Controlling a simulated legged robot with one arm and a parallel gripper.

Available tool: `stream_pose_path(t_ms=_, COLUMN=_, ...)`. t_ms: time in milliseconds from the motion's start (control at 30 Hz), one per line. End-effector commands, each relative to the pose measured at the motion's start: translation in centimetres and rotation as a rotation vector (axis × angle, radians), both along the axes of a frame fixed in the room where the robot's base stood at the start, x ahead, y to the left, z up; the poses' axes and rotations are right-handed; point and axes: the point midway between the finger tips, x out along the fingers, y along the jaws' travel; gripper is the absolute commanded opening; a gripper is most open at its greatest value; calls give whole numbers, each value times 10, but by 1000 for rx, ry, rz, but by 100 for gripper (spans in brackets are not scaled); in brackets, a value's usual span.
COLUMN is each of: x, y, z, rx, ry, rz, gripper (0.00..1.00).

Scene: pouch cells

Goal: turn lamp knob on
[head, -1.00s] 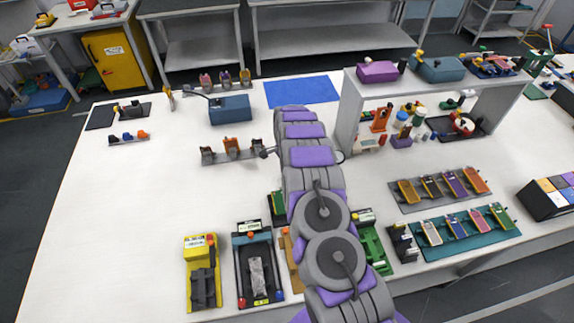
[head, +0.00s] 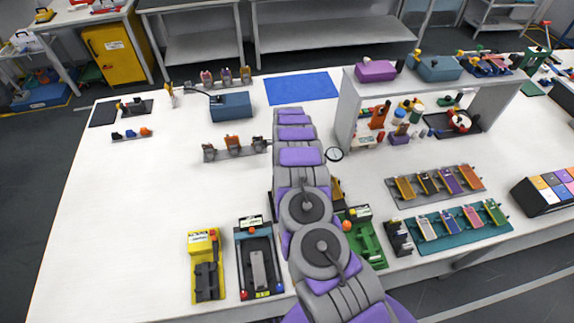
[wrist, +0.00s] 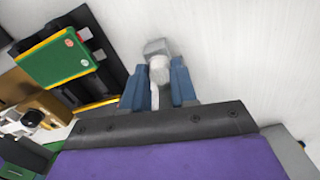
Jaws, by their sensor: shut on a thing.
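My gripper (wrist: 158,88) shows in the wrist view, its two blue fingers shut on a pale grey, knob-like piece (wrist: 159,70) with a blockier grey top. A white surface lies behind it. I cannot tell whether this piece is the lamp knob. In the head view my own arm hides the gripper and whatever it holds. No lit lamp can be made out.
A green panel on a black fixture (wrist: 62,55) lies close left of my gripper. Yellow (head: 206,268) and black (head: 260,262) stations stand left of my arm, a green station (head: 364,238) right. A white shelf (head: 347,105) stands behind.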

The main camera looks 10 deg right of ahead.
Motion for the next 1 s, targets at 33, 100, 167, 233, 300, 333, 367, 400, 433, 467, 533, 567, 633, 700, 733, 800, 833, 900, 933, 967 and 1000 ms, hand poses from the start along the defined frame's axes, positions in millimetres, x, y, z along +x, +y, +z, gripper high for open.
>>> stream_pose_path(t_ms=33, x=2, y=1, z=1, rx=1, ry=-5, rz=0, gripper=0)
stream_pose_path(t_ms=100, x=2, y=2, z=1, rx=1, ry=-5, rz=0, gripper=0)
stream_pose_path(t_ms=167, x=2, y=2, z=1, rx=2, ry=-6, rz=0, gripper=0)
stream_pose_path(t_ms=233, x=2, y=2, z=1, rx=2, ry=-6, rz=0, gripper=0)
stream_pose_path(t_ms=300, x=2, y=2, z=1, rx=2, ry=-6, rz=0, gripper=29)
stream_pose_path(t_ms=333, x=2, y=2, z=1, rx=2, ry=-6, rz=0, gripper=32)
stream_pose_path(t_ms=367, x=2, y=1, z=1, rx=2, ry=-6, rz=0, gripper=35)
stream_pose_path(t_ms=400, x=2, y=1, z=1, rx=1, ry=-5, rz=0, gripper=38)
stream_pose_path(t_ms=433, x=2, y=1, z=1, rx=1, ry=-5, rz=0, gripper=38)
stream_pose_path(t_ms=467, x=2, y=1, z=1, rx=1, ry=-5, rz=0, gripper=38)
stream_pose_path(t_ms=533, x=1, y=1, z=1, rx=1, ry=-5, rz=0, gripper=38)
stream_pose_path(t_ms=567, x=1, y=1, z=1, rx=1, ry=-4, rz=0, gripper=38)
stream_pose_path(t_ms=633, x=1, y=1, z=2, rx=1, ry=-4, rz=0, gripper=38)
stream_pose_path(t_ms=700, x=1, y=1, z=4, rx=1, ry=-4, rz=0, gripper=38)
stream_pose_path(t_ms=733, x=1, y=1, z=6, rx=1, ry=-4, rz=0, gripper=38)
stream_pose_path(t_ms=800, x=2, y=1, z=13, rx=2, ry=-5, rz=0, gripper=38)
stream_pose_path(t_ms=833, x=2, y=1, z=17, rx=3, ry=-7, rz=0, gripper=38)
stream_pose_path(t_ms=900, x=2, y=1, z=28, rx=2, ry=-6, rz=1, gripper=38)
stream_pose_path(t_ms=933, x=2, y=1, z=33, rx=3, ry=-7, rz=1, gripper=38)
stream_pose_path(t_ms=967, x=2, y=1, z=38, rx=3, ry=-6, rz=0, gripper=38)
stream_pose_path(t_ms=1000, x=2, y=1, z=46, rx=3, ry=-6, rz=0, gripper=38)
